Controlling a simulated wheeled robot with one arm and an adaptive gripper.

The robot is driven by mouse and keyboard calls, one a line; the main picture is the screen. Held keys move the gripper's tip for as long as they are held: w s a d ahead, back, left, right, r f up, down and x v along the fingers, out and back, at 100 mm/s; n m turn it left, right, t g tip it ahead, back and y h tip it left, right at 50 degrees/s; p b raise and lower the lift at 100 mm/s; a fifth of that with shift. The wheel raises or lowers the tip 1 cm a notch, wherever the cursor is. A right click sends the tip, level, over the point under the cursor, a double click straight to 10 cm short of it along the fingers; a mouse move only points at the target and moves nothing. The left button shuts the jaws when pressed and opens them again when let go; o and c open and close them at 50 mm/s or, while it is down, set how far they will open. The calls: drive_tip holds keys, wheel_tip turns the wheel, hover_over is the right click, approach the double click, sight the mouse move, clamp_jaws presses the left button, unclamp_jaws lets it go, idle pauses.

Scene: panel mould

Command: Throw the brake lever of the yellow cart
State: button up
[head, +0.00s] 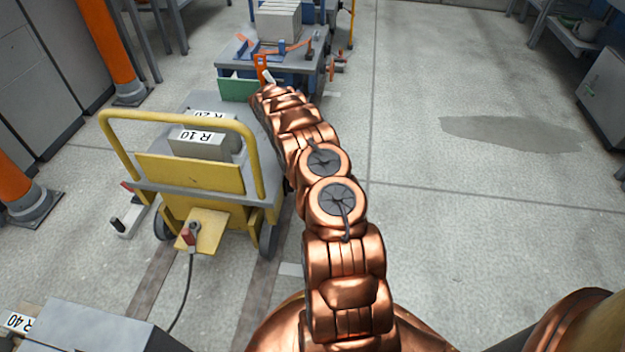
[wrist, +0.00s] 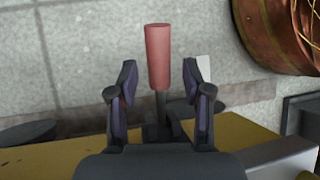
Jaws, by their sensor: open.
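The yellow cart (head: 190,175) stands left of my arm in the head view, with a yellow push bar, a grey deck and dark wheels. Its yellow frame (wrist: 50,160) also shows along the bottom of the wrist view. A lever with a red grip (wrist: 158,57) and a dark stem stands there in the wrist view. My gripper (wrist: 160,82) is open, with one dark finger on each side of the lever's line. The red grip extends beyond the fingertips; no contact is visible. In the head view my arm hides the gripper and this lever.
Grey blocks labelled R 10 (head: 200,143) and R 20 lie on the cart. A blue cart (head: 270,62) stands behind it. A cable (head: 187,295) hangs from a red part (head: 190,233) at the cart's near end. The floor at right (head: 480,215) is clear.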

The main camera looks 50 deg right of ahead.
drive_tip(key=v, duration=1)
idle(0.6)
drive_tip(key=s+a+r+m+t+p, duration=0.1)
drive_tip(key=s+a+r+p, duration=0.35)
drive_tip(key=r, duration=0.85)
drive_tip(key=s+a+r+m+p, duration=0.1)
drive_tip(key=a+r+p, duration=0.6)
drive_tip(key=r, duration=0.7)
drive_tip(key=s+a+r+m+t+p, duration=0.1)
drive_tip(key=s+a+r+m+p, duration=0.3)
drive_tip(key=r, duration=0.9)
drive_tip(key=s+a+r+t+p, duration=0.1)
drive_tip(key=s+a+r+p, duration=0.5)
drive_tip(key=s, duration=0.3)
drive_tip(key=s+a+r+y+p, duration=0.1)
drive_tip(key=s+a+r+p, duration=0.5)
drive_tip(key=s, duration=0.3)
drive_tip(key=s+a+r+t+p, duration=0.1)
drive_tip(key=s+a+r+p, duration=0.5)
drive_tip(key=s+a+r, duration=0.1)
drive_tip(key=shift+s+a+m+t+y, duration=0.3)
drive_tip(key=shift+s+a, duration=0.35)
drive_tip(key=shift+s, duration=0.3)
